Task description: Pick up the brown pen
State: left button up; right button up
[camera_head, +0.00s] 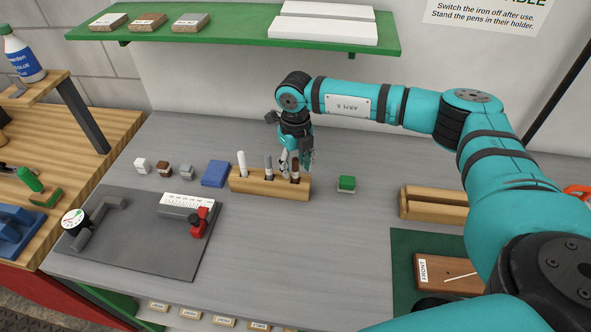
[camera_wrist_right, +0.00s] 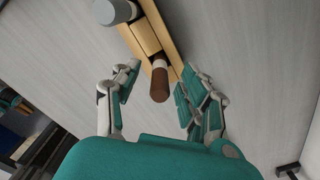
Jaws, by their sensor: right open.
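The brown pen (camera_head: 295,169) stands upright in the right-hand slot of a wooden pen holder (camera_head: 262,187) on the grey table. A grey pen (camera_head: 268,163) stands in the middle slot and a white pen (camera_head: 242,163) in the left one. My right gripper (camera_head: 296,160) is open at the brown pen, with fingers on either side of it. In the right wrist view the brown pen (camera_wrist_right: 159,84) shows between the spread fingers, and I cannot tell whether they touch it. The left gripper is not in view.
A green shelf (camera_head: 233,36) hangs behind. A dark mat (camera_head: 140,250) with a red clamp lies front left.

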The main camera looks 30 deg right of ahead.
jog(key=shift+f, duration=0.1)
jog(key=shift+c, duration=0.4)
grip_shut()
jog(key=shift+w+r+b, duration=0.1)
jog(key=shift+r+b, duration=0.2)
jog(key=shift+r, duration=0.1)
notch_tip(320, 180, up, 8)
jog(key=b, duration=0.3)
jog(key=shift+r, duration=0.65)
